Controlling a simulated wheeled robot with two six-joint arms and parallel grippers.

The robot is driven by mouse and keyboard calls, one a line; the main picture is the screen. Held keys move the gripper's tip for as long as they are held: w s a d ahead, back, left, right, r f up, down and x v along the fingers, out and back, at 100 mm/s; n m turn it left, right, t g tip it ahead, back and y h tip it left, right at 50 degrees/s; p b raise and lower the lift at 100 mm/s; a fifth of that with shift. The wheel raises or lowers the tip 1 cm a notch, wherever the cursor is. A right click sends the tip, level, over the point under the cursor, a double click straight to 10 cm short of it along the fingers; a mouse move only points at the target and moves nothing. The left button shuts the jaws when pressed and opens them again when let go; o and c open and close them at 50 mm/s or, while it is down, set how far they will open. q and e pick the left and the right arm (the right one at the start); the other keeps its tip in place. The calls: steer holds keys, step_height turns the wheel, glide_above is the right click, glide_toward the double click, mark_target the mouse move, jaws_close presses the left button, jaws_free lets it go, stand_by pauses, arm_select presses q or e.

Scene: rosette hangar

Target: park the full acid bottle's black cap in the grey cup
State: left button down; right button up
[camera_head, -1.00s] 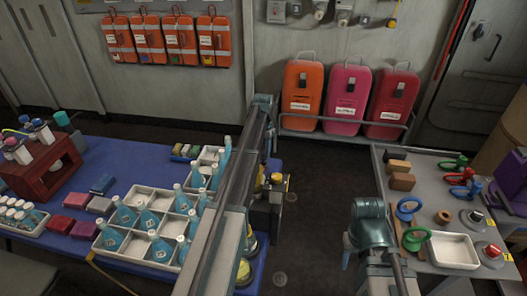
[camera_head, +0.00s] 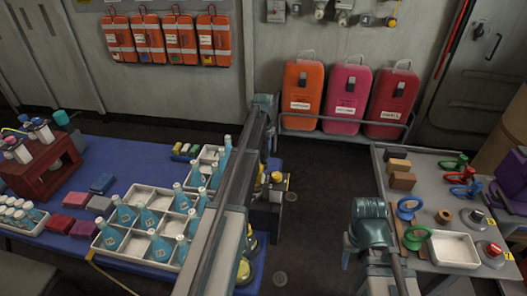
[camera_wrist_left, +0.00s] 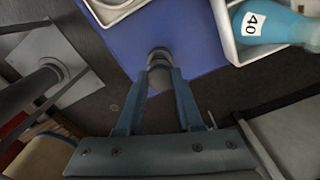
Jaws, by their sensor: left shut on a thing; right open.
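In the left wrist view my left gripper (camera_wrist_left: 160,82) is shut on a small round grey thing (camera_wrist_left: 160,55) at its fingertips. I cannot tell for sure whether it is the black cap. In the head view the left gripper is mostly hidden behind my own arm. My right gripper (camera_head: 368,245) is open, over the dark floor left of the grey table. Blue bottles with pale caps stand in a white divided crate (camera_head: 108,252). A blue bottle labelled 40 (camera_wrist_left: 270,24) shows in the left wrist view. I cannot make out the grey cup or the full acid bottle.
The blue table (camera_head: 135,155) also carries a red rack (camera_head: 45,170) and coloured blocks (camera_head: 75,199). The grey table (camera_head: 433,183) at right holds a white tray (camera_head: 455,250), coloured rings and blocks. Three cases (camera_head: 345,100) stand behind.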

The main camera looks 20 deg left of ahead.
arm_select(q)
steer(key=shift+f+b, duration=0.8)
steer(key=shift+f, duration=0.05)
steer(key=shift+f, duration=0.1)
steer(key=shift+f+b, duration=0.35)
steer(key=shift+b, duration=0.1)
jaws_free()
stand_by(0.5)
steer(key=shift+r, duration=0.2)
steer(key=shift+r+p, duration=2.85)
steer(key=shift+p, duration=0.2)
